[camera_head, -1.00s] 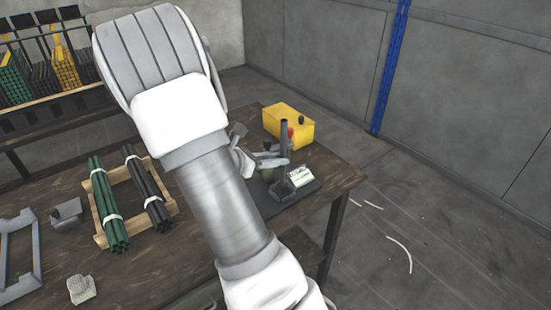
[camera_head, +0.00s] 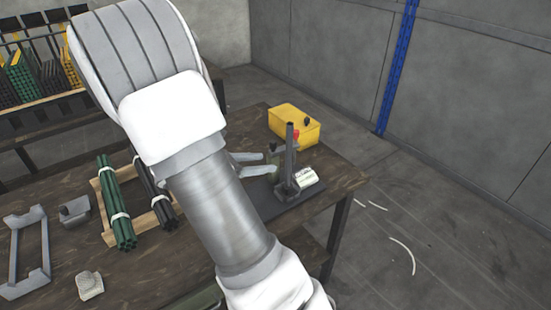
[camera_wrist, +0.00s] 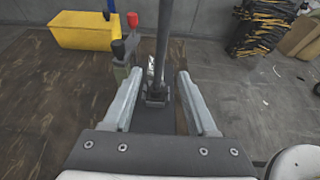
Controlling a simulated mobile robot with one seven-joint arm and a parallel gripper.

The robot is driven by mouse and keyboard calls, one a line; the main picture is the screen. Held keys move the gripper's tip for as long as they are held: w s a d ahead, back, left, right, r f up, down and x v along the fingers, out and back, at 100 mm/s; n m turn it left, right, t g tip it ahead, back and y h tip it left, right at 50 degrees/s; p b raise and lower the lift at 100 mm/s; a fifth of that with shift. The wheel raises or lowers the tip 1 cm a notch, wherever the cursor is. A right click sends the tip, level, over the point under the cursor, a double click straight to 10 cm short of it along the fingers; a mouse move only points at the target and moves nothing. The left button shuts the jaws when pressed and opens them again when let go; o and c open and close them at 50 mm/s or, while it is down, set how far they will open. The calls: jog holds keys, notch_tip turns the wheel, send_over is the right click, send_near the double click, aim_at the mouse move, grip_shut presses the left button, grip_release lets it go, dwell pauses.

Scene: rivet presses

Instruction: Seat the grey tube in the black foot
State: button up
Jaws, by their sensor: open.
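The grey tube (camera_head: 289,150) stands upright in the head view, its lower end at the black foot (camera_head: 288,190). In the wrist view the tube (camera_wrist: 162,50) rises between and beyond my fingers, and its lower end meets the foot (camera_wrist: 155,98). I cannot tell how deep it sits in the foot. My gripper (camera_head: 264,163) is open, with its fingers pointing at the tube from the left. In the wrist view my gripper (camera_wrist: 157,75) has a finger on each side of the tube's line, with clear gaps and nothing held.
A yellow box (camera_head: 294,125) stands behind the tube, and a red knob (camera_wrist: 116,48) is close to my left finger. A white labelled item (camera_head: 307,178) lies right of the foot. A wooden rack with green tubes (camera_head: 115,205) and dark tubes is at left.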

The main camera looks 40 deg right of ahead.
jog(key=p+v, duration=0.1)
jog(key=v, duration=0.9)
jog(key=s+a+r+m+t+y+p, duration=0.3)
jog(key=s+a+r+m+y+p, duration=0.1)
jog(key=s+a+r+m+y, duration=0.2)
jog(key=s+a+r+m+t+y+p, duration=0.4)
jog(key=s+a+r+m+y, duration=0.3)
jog(key=r, duration=0.6)
jog(key=shift+s+a+m, duration=0.4)
jog(key=shift+s+m, duration=0.9)
jog(key=shift+m, duration=0.6)
